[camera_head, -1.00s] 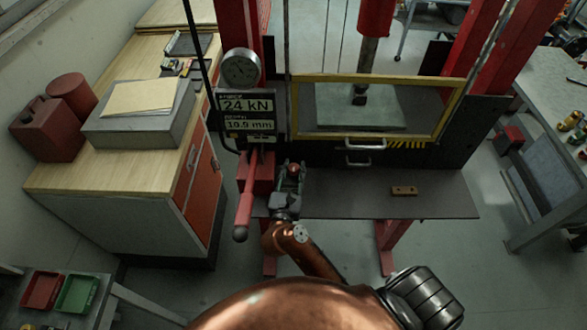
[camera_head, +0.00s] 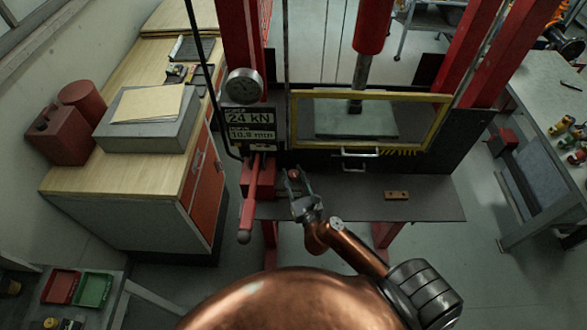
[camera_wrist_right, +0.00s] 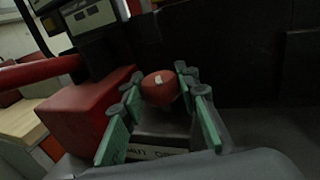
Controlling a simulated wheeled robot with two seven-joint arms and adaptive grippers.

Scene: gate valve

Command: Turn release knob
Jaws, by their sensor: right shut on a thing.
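The release knob is a round red knob (camera_wrist_right: 158,88) with a white mark on it, shown between green fingers in the right wrist view. In the head view the knob (camera_head: 294,174) is a small red spot by the press's red pump block (camera_head: 262,176). My right gripper (camera_head: 294,182) is shut on the knob; its fingers (camera_wrist_right: 160,100) stand on both sides of it. A label below the knob is partly covered and its words are hard to read. My left gripper is not in view.
A red pump handle (camera_head: 248,210) hangs left of my right gripper. The display (camera_head: 250,125) reads 24 kN below a round gauge (camera_head: 244,86). A yellow-framed guard (camera_head: 445,122) stands behind. A small brown block (camera_head: 396,195) lies on the dark shelf (camera_head: 430,205), otherwise mostly clear.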

